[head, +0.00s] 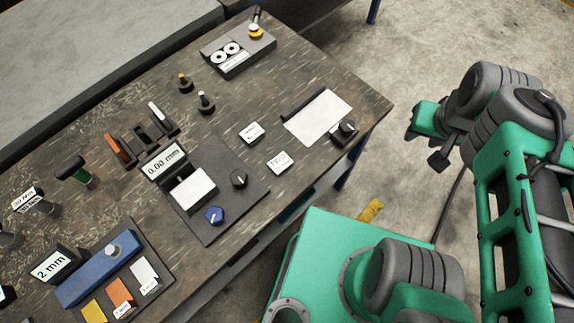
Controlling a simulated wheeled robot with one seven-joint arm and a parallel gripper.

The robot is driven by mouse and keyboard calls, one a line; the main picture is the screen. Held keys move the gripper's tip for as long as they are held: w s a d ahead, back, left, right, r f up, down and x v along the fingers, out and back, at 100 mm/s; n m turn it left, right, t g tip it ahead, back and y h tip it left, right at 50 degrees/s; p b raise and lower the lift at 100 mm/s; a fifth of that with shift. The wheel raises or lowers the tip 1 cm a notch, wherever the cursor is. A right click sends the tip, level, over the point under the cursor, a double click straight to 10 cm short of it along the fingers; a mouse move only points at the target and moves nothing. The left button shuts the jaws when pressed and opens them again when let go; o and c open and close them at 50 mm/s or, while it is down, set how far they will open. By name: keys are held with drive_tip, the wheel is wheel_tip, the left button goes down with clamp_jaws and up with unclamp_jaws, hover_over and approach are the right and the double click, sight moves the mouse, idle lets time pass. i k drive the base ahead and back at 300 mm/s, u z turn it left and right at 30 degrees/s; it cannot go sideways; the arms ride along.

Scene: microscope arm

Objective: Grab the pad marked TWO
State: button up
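The pad marked TWO (280,162) is a small white pad lying flat near the front edge of the table, right of the middle of the head view. A second small white pad (251,132) lies just behind and left of it; its lettering is too small to read. My gripper (425,149) is off the table's right end, to the right of and well apart from the pad marked TWO. Its two dark fingertips appear spread with nothing between them. Nothing hides the pad.
A white sheet (318,117) and a dark knob block (344,133) lie right of the pads. A dark panel (247,193) with a 0.00 mm display and knobs stands left. Two upright posts (205,103) (185,83) stand behind.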

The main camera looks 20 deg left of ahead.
sight(279, 165)
drive_tip(key=k, duration=0.9)
drive_tip(key=u, duration=2)
